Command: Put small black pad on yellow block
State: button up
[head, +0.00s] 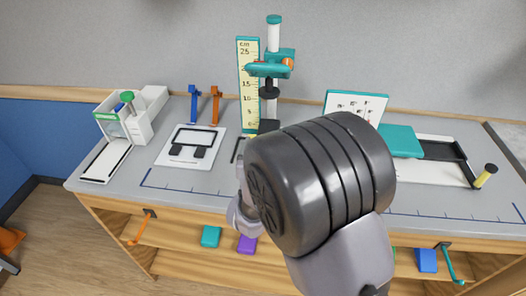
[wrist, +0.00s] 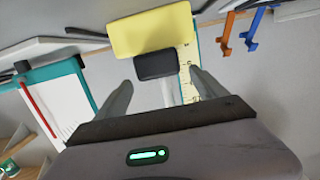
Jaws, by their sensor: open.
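My gripper (wrist: 160,80) is open, with one finger on each side of the pad and a gap to both. Nothing is visibly held. In the head view my arm hides the gripper and most of the yellow block. A dark piece shows just above the arm, and I cannot tell whether it is the pad.
A yellow ruler (head: 248,85) and a stand with a teal clamp (head: 270,70) rise behind my arm. A white board (head: 168,155) with black pieces and blue and orange hooks (head: 215,104) are to the left. A teal block (head: 400,141) and black tray are right.

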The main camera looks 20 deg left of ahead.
jog(key=f+v, duration=0.1)
jog(key=v, duration=0.5)
jog(key=w+d+r+m+g, duration=0.1)
jog(key=d+r+m+g, duration=0.3)
jog(key=d+r, duration=0.65)
jog(key=s+d+m+g+h, duration=0.2)
jog(key=s+d+g, duration=0.4)
jog(key=s+d, duration=1.3)
jog(key=s+m, duration=0.1)
jog(key=s, duration=0.3)
